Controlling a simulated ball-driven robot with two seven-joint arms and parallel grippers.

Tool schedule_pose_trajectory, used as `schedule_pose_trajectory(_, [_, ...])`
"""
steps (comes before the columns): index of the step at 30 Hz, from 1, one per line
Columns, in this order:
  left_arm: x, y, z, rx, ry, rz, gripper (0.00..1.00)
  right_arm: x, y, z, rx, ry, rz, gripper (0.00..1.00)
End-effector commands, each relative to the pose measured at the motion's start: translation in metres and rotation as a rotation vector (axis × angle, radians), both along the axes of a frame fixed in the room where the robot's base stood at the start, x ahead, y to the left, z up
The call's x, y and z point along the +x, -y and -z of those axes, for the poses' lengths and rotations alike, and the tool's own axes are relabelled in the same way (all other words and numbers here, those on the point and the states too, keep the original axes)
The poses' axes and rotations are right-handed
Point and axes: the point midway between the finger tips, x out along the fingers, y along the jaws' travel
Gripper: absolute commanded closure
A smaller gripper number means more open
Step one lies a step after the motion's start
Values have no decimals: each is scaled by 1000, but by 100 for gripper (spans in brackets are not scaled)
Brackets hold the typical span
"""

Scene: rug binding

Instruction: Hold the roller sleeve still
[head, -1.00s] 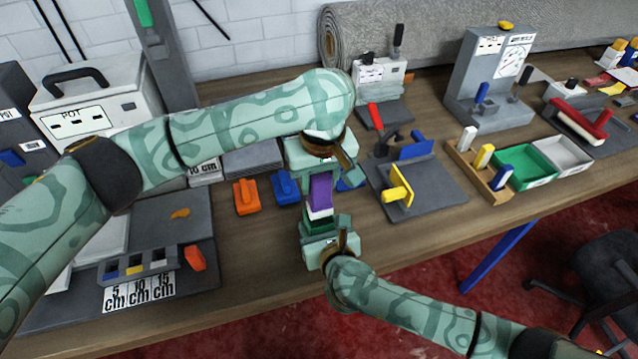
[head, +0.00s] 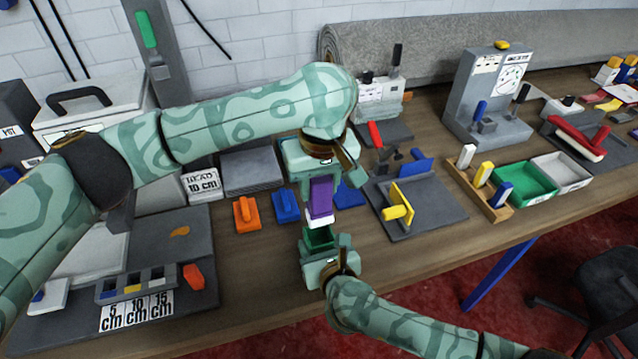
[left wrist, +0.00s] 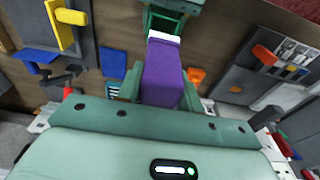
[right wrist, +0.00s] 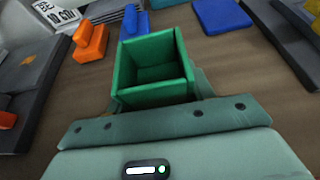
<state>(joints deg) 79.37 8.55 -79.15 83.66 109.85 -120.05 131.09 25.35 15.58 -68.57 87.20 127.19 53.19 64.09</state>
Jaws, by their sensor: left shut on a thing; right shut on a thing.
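My left gripper (head: 320,186) is shut on a purple block (head: 321,199) with a white lower end (head: 317,219). The purple block also shows in the left wrist view (left wrist: 163,75), its white end pointing away from the wrist. My right gripper (head: 322,246) is shut on a green square sleeve (head: 320,237), likely the roller sleeve. In the right wrist view the green sleeve (right wrist: 152,66) is hollow, with its open mouth showing and nothing seen inside. The sleeve is just below the white end in the head view, with a small gap. Its gripped sides are partly hidden by the fingers.
Orange (head: 247,213) and blue (head: 285,206) blocks lie on the bench left of the grippers. A grey plate (head: 440,205) with yellow and blue handles stands to the right. The bench's front edge is near my right gripper.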

Motion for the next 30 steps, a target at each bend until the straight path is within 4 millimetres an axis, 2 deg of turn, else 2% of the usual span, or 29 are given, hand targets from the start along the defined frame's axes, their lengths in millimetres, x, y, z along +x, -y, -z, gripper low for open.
schedule_pose_trajectory(6, [0, 0, 0, 0, 0, 0, 87, 0, 0, 0, 0, -1, 0, 77])
schedule_pose_trajectory(7, [0, 0, 0, 0, 0, 0, 87, 0, 0, 0, 0, -1, 0, 39])
schedule_pose_trajectory(9, [0, 0, 0, 0, 0, 0, 87, 0, 0, 0, 0, -1, 0, 22])
schedule_pose_trajectory(20, [0, 0, 0, 0, 0, 0, 87, -6, 2, -1, 1, -2, -1, 22])
schedule_pose_trajectory(23, [0, 0, 0, 0, 0, 0, 87, -20, 6, -7, 2, -3, -1, 22])
schedule_pose_trajectory(30, [0, 0, 0, 0, 0, 0, 87, -70, 22, -29, 2, -4, -1, 22])
